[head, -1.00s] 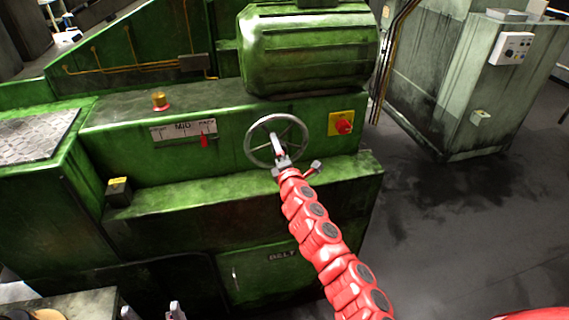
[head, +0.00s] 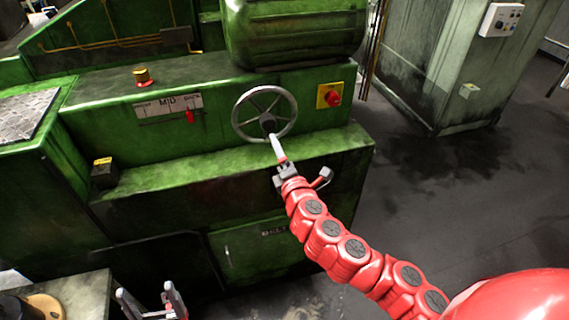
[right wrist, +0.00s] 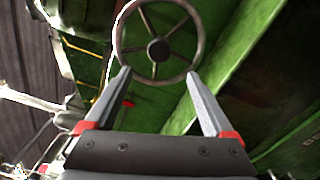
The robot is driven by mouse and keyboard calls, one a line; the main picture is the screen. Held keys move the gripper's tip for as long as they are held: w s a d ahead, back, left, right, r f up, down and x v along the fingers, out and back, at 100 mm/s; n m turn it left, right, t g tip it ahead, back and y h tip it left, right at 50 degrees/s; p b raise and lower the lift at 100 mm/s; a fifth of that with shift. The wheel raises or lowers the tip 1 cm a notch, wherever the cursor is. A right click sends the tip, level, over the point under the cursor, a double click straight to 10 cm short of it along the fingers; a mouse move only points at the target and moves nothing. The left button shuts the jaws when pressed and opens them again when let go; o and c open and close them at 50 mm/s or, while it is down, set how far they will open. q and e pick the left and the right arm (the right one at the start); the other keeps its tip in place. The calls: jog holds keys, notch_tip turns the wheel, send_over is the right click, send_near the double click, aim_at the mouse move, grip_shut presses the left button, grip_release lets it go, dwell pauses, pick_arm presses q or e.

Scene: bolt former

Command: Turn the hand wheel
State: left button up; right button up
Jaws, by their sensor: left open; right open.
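The hand wheel (head: 267,124) is a grey spoked ring with a dark hub on the front of the green machine. It also shows in the right wrist view (right wrist: 159,50), just ahead of my fingertips. My right gripper (head: 275,146) is just below and in front of the wheel's lower rim in the head view. In the right wrist view my right gripper (right wrist: 160,88) is open with nothing between its fingers. Whether a fingertip touches the rim I cannot tell. My left gripper (head: 150,301) is open and empty at the lower left, away from the wheel.
A red button on a yellow plate (head: 329,95) sits right of the wheel. A scale (head: 168,105) with a red pointer is to its left. A green ledge (head: 230,163) juts out below the wheel. A grey cabinet (head: 430,75) stands at the right, with open floor before it.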

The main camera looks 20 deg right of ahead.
jog(key=shift+s, duration=2.1)
jog(key=shift+d, duration=0.1)
